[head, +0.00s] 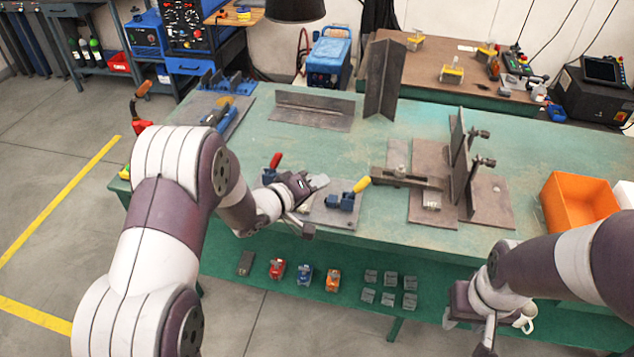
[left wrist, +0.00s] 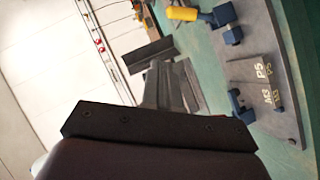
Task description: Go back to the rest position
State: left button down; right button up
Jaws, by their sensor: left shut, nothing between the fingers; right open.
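My left gripper (head: 314,184) is over the front of the green table (head: 250,182). It is shut and empty. It is above or beside a grey fixture plate (head: 345,221) with a red-handled clamp (head: 275,162) and a yellow-handled clamp (head: 350,196); contact cannot be told. My right gripper (head: 478,322) is low at the bottom right, in front of the table. It is open, with nothing seen in it.
Upright steel plates with clamps (head: 458,165) stand right of centre. An orange bin (head: 577,200) is at the right. Several small parts (head: 390,288) lie on the lower shelf. Floor at the left is clear.

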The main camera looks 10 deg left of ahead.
pick_arm(q)
jog(key=shift+d, duration=0.2)
jog(key=shift+a, duration=0.1)
jog(key=s+a+f+m+g+y, duration=0.3)
jog(key=s+a+f+g+y, duration=0.2)
jog(key=s+a+f+y, duration=0.15)
jog(key=s+r+m+g, duration=0.1)
jog(key=s+r+g, duration=0.2)
jog(key=s, duration=0.6)
jog(key=s+r+m+g+p, duration=0.1)
jog(key=s+r+m+g, duration=0.1)
jog(key=s, duration=0.8)
jog(key=shift+s+d+r+g+y, duration=0.15)
jog(key=shift+r+g+y, duration=0.35)
jog(key=shift+r, duration=0.35)
